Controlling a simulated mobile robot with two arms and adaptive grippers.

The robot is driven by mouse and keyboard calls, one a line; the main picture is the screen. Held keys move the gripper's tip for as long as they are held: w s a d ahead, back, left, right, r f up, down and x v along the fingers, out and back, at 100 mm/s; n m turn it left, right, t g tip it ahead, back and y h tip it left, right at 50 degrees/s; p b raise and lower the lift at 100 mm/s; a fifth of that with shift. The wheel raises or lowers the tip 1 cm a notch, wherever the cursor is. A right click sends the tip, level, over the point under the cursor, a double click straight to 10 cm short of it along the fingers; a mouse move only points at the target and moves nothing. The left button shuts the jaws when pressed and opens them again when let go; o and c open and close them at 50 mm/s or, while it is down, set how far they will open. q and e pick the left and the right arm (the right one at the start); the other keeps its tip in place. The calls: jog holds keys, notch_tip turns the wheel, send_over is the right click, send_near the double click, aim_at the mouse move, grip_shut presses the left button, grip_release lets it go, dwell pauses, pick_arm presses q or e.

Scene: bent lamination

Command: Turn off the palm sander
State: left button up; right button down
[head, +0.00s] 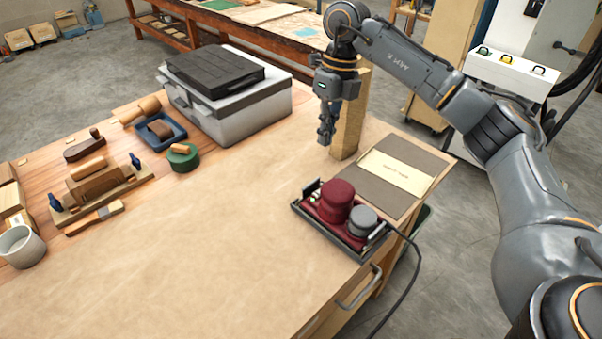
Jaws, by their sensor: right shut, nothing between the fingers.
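The palm sander (337,201) is dark red with a grey round part at its right. It sits in a shallow dark tray (323,233) near the right front edge of the workbench. A small green and white spot shows at its left side; I cannot tell the switch's state. A black cord runs from the tray over the bench edge. My right gripper (325,139) is shut and empty, pointing down above the bench, behind the sander and apart from it. My left gripper is not in view.
A wooden post (350,115) stands right beside my right gripper. A sheet with a paper label (397,173) lies behind the sander. A grey case (233,108) stands at the back left. Clamped wood (100,183) and tools lie at left. The bench middle is clear.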

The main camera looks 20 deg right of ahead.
aim_at(315, 194)
jog(key=f+p, duration=0.1)
jog(key=f, duration=0.3)
jog(key=s+a+f+p, duration=0.1)
jog(key=f, duration=0.3)
jog(key=a+f+p, duration=0.1)
jog(key=f+p, duration=0.1)
jog(key=f, duration=0.2)
jog(key=shift+s+f, duration=0.15)
jog(key=shift+f, duration=0.55)
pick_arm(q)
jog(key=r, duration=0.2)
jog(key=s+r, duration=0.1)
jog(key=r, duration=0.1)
pick_arm(e)
jog(key=shift+a+f, duration=0.1)
